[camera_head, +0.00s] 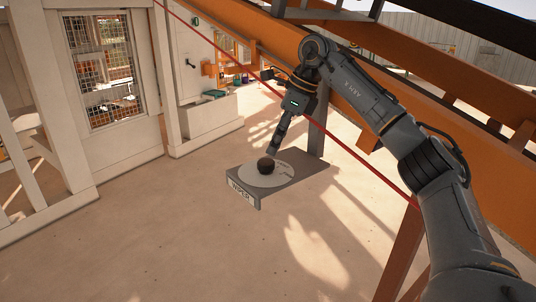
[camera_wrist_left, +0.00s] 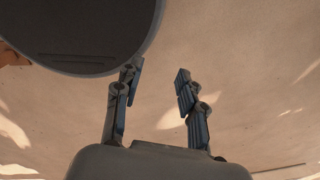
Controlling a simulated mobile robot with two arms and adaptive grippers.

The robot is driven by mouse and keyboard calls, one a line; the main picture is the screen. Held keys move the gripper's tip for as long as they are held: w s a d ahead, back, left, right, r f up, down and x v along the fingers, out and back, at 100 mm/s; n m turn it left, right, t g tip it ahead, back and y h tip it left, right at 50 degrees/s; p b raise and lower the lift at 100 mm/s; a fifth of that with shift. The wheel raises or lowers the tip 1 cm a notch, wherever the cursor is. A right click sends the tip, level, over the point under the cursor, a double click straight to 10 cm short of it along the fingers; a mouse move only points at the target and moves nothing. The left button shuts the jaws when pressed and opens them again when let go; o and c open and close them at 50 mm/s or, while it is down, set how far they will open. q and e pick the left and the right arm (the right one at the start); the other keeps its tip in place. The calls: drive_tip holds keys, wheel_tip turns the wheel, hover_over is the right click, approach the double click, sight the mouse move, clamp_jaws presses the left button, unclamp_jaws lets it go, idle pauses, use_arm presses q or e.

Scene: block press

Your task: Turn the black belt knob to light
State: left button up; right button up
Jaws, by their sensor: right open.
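The black belt knob (camera_head: 265,165) is a small dark round knob on a pale disc (camera_head: 262,181). The disc lies on top of a grey box-like panel (camera_head: 305,172) with a white label on its front edge. My right gripper (camera_head: 274,151) points down just above and behind the knob, its fingertips very close to it. Whether they touch it I cannot tell. It is open. The knob's pointer and exact setting are too small to read. My left gripper (camera_wrist_left: 157,82) shows only in the left wrist view, open, with nothing between its fingers.
A red line (camera_head: 350,152) runs diagonally across the head view. Orange beams (camera_head: 470,185) stand on the right, and a grey post (camera_head: 318,130) rises behind the panel. A cream wall with a mesh window (camera_head: 103,70) is at the left. The sandy floor (camera_head: 150,240) in front is clear.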

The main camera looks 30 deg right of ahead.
sight(266, 161)
drive_tip(key=f, duration=0.1)
drive_tip(key=w+f, duration=0.2)
drive_tip(key=shift+f+p, duration=0.35)
drive_tip(key=shift+f, duration=0.05)
drive_tip(key=shift+a+f, duration=0.5)
drive_tip(key=shift+f, duration=0.3)
drive_tip(key=shift+w+f, duration=0.15)
drive_tip(key=shift+d, duration=0.1)
drive_tip(key=shift+c, duration=0.9)
drive_tip(key=c, duration=0.7)
use_arm(q)
drive_tip(key=shift+w+d+r, duration=0.35)
drive_tip(key=shift+w+r, duration=0.05)
drive_tip(key=shift+w, duration=0.15)
drive_tip(key=shift+w+d+r, duration=0.3)
drive_tip(key=shift+w+r, duration=0.05)
drive_tip(key=shift+w, duration=0.15)
use_arm(e)
drive_tip(key=shift+c, duration=1.3)
